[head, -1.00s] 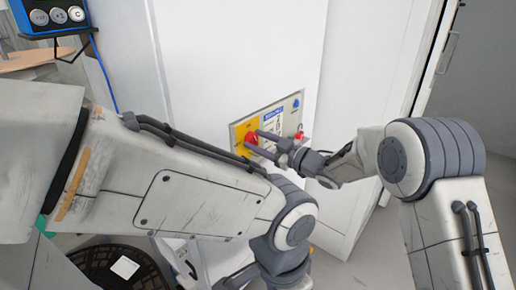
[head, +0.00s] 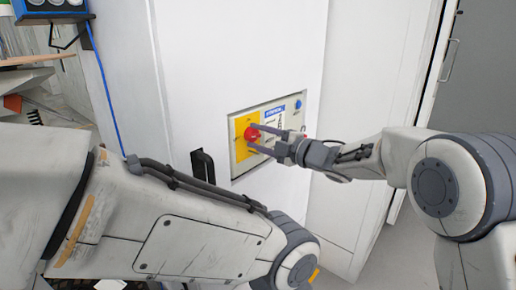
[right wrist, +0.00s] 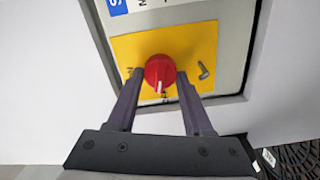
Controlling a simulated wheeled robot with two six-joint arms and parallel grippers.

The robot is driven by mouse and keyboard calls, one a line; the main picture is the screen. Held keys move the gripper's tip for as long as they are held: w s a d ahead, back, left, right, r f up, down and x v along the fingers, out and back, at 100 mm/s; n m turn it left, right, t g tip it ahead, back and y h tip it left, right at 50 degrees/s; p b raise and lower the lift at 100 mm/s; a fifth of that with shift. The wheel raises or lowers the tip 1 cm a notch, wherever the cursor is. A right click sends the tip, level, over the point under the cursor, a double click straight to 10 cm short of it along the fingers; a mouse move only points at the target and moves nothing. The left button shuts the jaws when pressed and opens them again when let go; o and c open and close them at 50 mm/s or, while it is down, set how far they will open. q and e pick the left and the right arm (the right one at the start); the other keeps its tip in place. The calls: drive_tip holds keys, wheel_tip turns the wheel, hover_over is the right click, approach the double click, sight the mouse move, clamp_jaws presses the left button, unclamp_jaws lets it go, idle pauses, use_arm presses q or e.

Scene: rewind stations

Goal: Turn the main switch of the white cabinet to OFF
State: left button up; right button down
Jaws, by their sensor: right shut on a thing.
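The white cabinet (head: 230,60) stands in the middle of the head view. Its control panel (head: 286,117) carries a yellow plate (head: 240,150) with the red main switch knob (head: 252,133). My right gripper (head: 255,140) reaches in from the right and is shut on the knob. In the right wrist view its two fingers (right wrist: 160,88) lie on either side of the red knob (right wrist: 157,68). A white mark on the knob points down in that view, toward a partly hidden letter on the yellow plate (right wrist: 195,45). My left gripper is out of view.
A black handle (head: 203,177) sits on the cabinet front, left of the panel. A blue button (head: 298,104) is at the panel's upper right. A blue-framed device (head: 45,8) is at the upper left. My left arm crosses the foreground.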

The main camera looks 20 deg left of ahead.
drive_tip(key=shift+f+n+b, duration=0.15)
drive_tip(key=shift+n+b, duration=1.05)
drive_tip(key=shift+n, duration=0.2)
drive_tip(key=shift+c, duration=1.5)
unclamp_jaws()
drive_tip(key=shift+s, duration=0.1)
